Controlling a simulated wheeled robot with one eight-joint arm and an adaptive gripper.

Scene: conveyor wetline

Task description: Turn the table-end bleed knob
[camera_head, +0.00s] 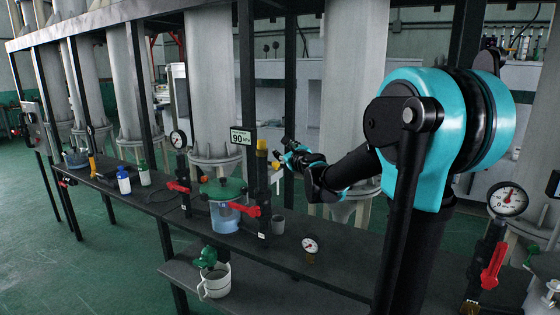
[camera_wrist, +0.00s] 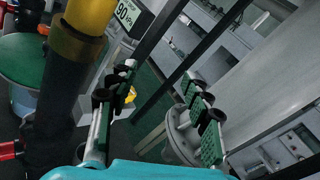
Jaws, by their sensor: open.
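A yellow cap or knob (camera_head: 262,145) tops a dark post beside the 90 kPa display (camera_head: 242,137). In the wrist view the yellow knob (camera_wrist: 90,14) stands large at the upper left, above a brass collar and black stem, cut by the frame edge. No label shows, so I cannot tell whether it is the bleed knob. My gripper (camera_head: 284,152) is open just right of it in the head view. In the wrist view my gripper (camera_wrist: 159,70) has its fingers wide apart with nothing between them. The knob is outside the left finger. A small yellow part (camera_wrist: 130,95) shows partly hidden behind that finger.
A green-lidded vessel (camera_head: 224,189) and red lever handles (camera_head: 249,209) stand left of my arm. Black frame posts (camera_head: 245,80) and large grey columns (camera_head: 208,90) rise close by.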

